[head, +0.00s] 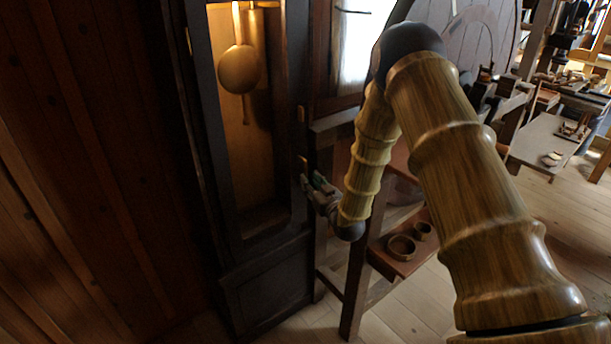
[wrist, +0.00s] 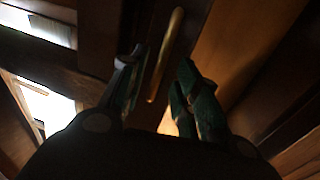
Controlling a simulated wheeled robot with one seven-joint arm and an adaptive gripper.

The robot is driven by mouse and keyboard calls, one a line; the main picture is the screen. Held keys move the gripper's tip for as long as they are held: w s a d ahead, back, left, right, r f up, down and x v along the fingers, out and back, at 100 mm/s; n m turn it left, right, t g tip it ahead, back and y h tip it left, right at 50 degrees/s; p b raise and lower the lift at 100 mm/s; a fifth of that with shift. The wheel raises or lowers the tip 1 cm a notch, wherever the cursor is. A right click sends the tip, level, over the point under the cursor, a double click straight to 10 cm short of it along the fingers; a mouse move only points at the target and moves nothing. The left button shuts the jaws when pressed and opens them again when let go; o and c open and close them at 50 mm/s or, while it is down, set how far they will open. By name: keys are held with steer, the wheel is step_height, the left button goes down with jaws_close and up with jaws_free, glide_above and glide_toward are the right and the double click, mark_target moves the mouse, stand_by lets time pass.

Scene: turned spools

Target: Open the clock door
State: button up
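The tall dark wooden clock (head: 225,200) stands left of centre in the head view, its round brass pendulum bob (head: 240,69) showing through the narrow front. I cannot tell whether glass covers it. My gripper (head: 308,178) is at the right side of the clock case, beside a small brass fitting (head: 303,162). In the wrist view my gripper (wrist: 160,75) is open, with two dark green fingers apart. A slim brass bar (wrist: 165,55), which looks like a handle, lies beyond and between the fingertips. I cannot tell if they touch it.
A wooden stand with a shelf (head: 395,255) holding round turned pieces (head: 402,247) is close right of the clock, under my arm. A plank wall (head: 90,150) closes off the left. A cluttered workbench (head: 550,140) stands far right, with open floor before it.

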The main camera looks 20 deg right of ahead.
steer(key=shift+w+a+p, duration=0.15)
steer(key=shift+w+a, duration=0.05)
steer(key=shift+w, duration=0.9)
steer(key=shift+w+a+p, duration=0.15)
steer(key=shift+w, duration=0.9)
jaws_close()
